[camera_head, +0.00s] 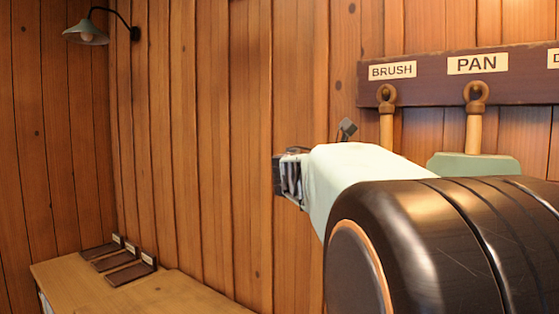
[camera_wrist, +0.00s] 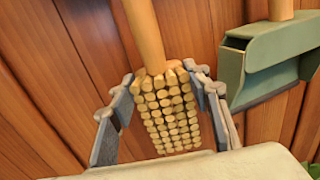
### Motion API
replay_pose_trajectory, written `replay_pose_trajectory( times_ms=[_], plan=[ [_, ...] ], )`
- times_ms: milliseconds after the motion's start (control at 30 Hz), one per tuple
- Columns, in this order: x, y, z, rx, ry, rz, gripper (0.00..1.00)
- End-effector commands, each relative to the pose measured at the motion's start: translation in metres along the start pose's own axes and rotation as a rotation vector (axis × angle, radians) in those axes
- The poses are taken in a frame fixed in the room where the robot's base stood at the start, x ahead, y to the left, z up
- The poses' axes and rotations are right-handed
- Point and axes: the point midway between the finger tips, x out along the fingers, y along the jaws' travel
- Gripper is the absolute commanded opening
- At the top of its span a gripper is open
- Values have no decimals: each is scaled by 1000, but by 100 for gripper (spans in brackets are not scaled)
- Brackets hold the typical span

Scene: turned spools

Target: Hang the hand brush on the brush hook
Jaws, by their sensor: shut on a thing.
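The hand brush (camera_head: 387,128) shows in the head view as a wooden handle, upright under the BRUSH label. Its ringed top is at the brush hook (camera_head: 386,92), and the ring appears to be around the peg. My arm hides its lower part there. In the wrist view the brush's tan bristle head (camera_wrist: 172,112) shows, with the handle rising above it. My gripper (camera_wrist: 165,82) is shut on this head, one grey finger on each side. In the head view my fingers are not clearly visible.
A dark rack board (camera_head: 430,84) on the plank wall carries several labels. A green dustpan (camera_head: 470,166) hangs under PAN, right of the brush; it is close to my right finger in the wrist view (camera_wrist: 275,55). A wooden bench (camera_head: 75,277) with dark plates stands lower left, below a lamp (camera_head: 86,31).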

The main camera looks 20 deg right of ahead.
Motion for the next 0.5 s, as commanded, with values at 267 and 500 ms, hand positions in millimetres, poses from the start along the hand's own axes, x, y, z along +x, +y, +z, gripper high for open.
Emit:
replay_pose_trajectory(
  times_ms=[267,500],
  plan=[
    [0,0,0,0,-1,0,64],
    [0,0,0,0,1,0,65]
  ],
)
